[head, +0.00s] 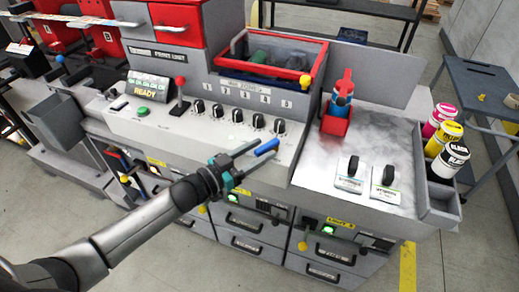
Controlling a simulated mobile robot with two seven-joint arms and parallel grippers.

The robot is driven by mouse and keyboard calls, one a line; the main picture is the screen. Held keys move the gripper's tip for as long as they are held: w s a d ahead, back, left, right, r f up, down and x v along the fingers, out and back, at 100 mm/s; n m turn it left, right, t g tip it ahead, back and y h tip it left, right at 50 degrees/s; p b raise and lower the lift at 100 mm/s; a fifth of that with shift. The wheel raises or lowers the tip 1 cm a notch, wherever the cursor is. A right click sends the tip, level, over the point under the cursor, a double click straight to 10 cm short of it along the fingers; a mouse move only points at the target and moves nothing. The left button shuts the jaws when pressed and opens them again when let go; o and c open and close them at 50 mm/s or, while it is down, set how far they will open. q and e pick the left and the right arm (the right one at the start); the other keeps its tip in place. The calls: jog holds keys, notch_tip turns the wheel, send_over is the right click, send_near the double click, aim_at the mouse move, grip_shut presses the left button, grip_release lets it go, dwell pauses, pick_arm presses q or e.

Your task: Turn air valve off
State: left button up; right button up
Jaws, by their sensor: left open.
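No control can be read for certain as the air valve. Two black upright handles, the left one (353,166) and the right one (388,175), stand on white labelled plates on the right worktop; their small lettering is unreadable. My left gripper (262,147) is open over the front edge of the grey console, left of both handles and apart from them. A blue piece shows at the end of its nearer finger; I cannot tell whether it is part of the finger or a handle behind it. My right gripper is out of view.
Several black knobs (237,115) and a red-topped lever (180,88) line the console. A red holder (335,123) with a blue-and-red item stands on the worktop. Paint cans (444,137) stand at the right edge. Drawers are below; open floor lies in front.

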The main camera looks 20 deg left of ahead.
pick_arm(q)
jog(key=shift+w+d, duration=0.1)
jog(key=shift+w, duration=0.1)
grip_shut()
dwell(0.4)
